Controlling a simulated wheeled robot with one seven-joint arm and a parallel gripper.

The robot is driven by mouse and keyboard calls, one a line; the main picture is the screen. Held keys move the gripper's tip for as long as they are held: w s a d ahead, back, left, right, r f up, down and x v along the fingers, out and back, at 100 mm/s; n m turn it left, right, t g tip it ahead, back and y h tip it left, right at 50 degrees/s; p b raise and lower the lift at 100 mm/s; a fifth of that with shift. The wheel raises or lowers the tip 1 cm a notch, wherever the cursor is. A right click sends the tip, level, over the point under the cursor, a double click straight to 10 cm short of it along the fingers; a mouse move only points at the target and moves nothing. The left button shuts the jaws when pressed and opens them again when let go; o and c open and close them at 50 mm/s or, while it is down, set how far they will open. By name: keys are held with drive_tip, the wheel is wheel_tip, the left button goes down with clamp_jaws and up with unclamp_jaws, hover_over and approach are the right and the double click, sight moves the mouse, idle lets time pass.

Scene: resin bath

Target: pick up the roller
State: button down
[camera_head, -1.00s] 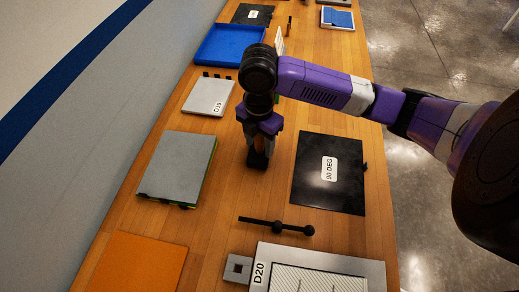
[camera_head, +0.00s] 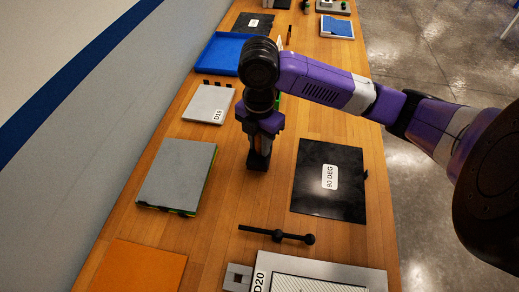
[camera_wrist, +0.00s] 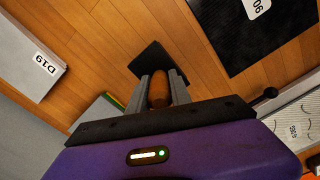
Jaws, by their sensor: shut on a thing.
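The roller (camera_wrist: 158,92) shows in the wrist view as a brown, rounded handle between my two grey fingers. A dark square piece (camera_wrist: 151,59) lies just beyond the handle; I cannot tell whether it is the roller's head or a separate thing. My gripper (camera_wrist: 160,88) is shut on the handle. In the head view my gripper (camera_head: 258,150) points down over the table, with a dark shape (camera_head: 257,162) at its tips. The handle is hidden there by the fingers. I cannot tell whether the roller touches the table.
A black plate marked 90 DEG (camera_head: 313,196) lies right of my gripper. A grey-topped panel (camera_head: 178,172) lies left. A blue tray (camera_head: 222,53) stands farther back. Bare wood (camera_head: 240,205) surrounds the gripper.

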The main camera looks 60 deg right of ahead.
wheel_tip(320, 180, up, 17)
idle(0.4)
drive_tip(key=c, duration=1.8)
unclamp_jaws()
clamp_jaws()
